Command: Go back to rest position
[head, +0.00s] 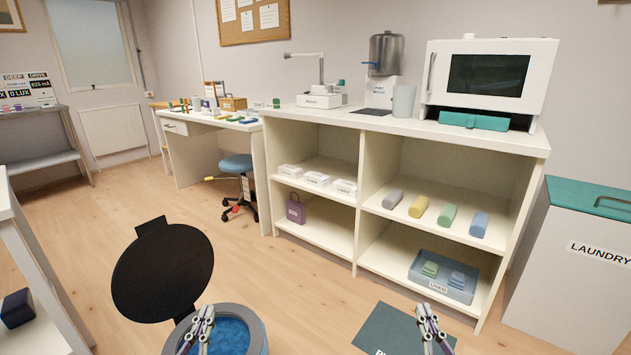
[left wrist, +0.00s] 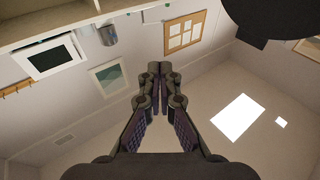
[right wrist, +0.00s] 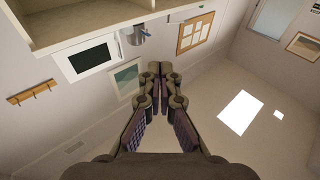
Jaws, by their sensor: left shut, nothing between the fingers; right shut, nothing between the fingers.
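My left gripper (head: 205,314) is at the bottom of the head view, in front of a round bin with a blue liner. It is shut and empty. In the left wrist view the left gripper (left wrist: 160,72) has its fingertips together, with walls and ceiling behind. My right gripper (head: 425,310) is at the bottom right of centre in the head view, over the floor near a dark green mat. It is shut and empty. In the right wrist view the right gripper (right wrist: 160,72) also has its fingertips together with nothing between them.
The bin (head: 257,324) has a black round lid (head: 162,271) standing open. A white shelf unit (head: 408,130) holds folded cloths and boxes. A laundry hamper (head: 570,280) stands at the right. A dark mat (head: 380,330) lies on the floor. Open floor (head: 110,210) is at the left.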

